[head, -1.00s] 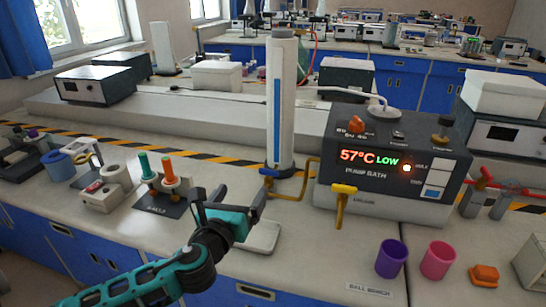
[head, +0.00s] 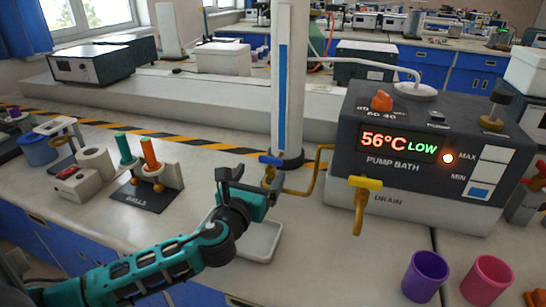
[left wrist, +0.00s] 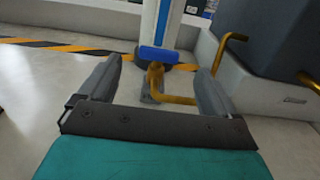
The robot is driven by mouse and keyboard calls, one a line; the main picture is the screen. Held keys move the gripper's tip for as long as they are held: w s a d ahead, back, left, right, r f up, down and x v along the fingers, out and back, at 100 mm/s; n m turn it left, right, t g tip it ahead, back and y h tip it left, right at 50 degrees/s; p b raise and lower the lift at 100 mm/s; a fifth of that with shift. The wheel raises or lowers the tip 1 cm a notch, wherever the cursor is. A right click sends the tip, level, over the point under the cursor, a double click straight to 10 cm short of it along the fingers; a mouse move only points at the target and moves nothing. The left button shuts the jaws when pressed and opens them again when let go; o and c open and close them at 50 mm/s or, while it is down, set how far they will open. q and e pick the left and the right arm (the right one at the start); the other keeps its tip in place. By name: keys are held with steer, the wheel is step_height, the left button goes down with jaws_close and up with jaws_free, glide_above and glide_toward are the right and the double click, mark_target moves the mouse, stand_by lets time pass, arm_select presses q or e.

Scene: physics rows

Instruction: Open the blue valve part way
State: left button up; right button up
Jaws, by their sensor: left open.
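The blue valve handle (head: 270,160) sits on a brass pipe (head: 318,172) at the foot of a white column with a blue strip (head: 291,80). In the left wrist view the blue handle (left wrist: 159,54) lies ahead, between and beyond the fingertips. My left gripper (head: 248,178) is open and empty, just in front of and below the valve; its two fingers also show in the left wrist view (left wrist: 155,85). No contact with the handle shows. My right gripper is not in view.
The pump bath (head: 420,155) reads 56°C LOW. A yellow drain valve (head: 366,183) sticks out in front of it. A white tray (head: 262,243) lies under my left gripper. Purple (head: 426,275) and pink (head: 487,280) cups stand at right. A balls stand (head: 150,185) is at left.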

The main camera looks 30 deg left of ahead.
mark_target(270, 159)
arm_select(q)
steer(key=b+x, duration=0.1)
steer(key=x, duration=0.8)
steer(key=shift+w+a, duration=0.1)
steer(key=shift+w, duration=0.5)
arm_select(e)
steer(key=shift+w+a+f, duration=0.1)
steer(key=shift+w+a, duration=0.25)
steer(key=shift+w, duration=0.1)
arm_select(q)
steer(key=c, duration=1)
steer(key=shift+o, duration=0.2)
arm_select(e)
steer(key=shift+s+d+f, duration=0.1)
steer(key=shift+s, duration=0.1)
